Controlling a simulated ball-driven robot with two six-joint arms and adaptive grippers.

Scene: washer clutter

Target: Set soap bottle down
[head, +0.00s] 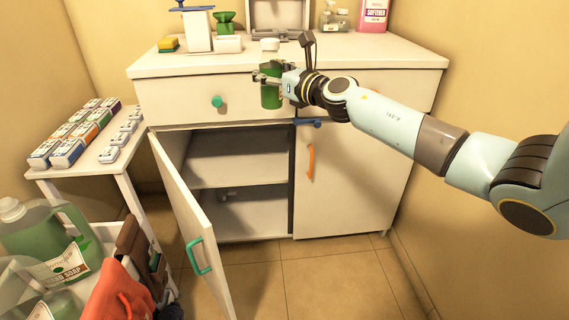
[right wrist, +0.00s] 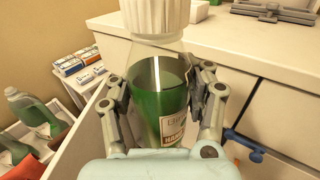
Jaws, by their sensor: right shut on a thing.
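The soap bottle is clear with green liquid, a white cap and a label; in the head view it (head: 270,95) is upright in front of the cabinet's upper drawer, its cap overlapping the countertop. My right gripper (head: 274,78) is shut around its middle. In the right wrist view the bottle (right wrist: 160,105) stands between the two fingers of my right gripper (right wrist: 160,95), its white cap at the top of the picture. No support shows under it. My left gripper is not in view.
The white countertop (head: 375,52) has clear room at right front; a sponge (head: 168,44), a white dispenser (head: 198,32) and a pink softener bottle (head: 373,14) stand on it. The lower left cabinet door (head: 190,215) is open. A cart (head: 92,160) holds several boxes; a large soap jug (head: 45,235) is lower left.

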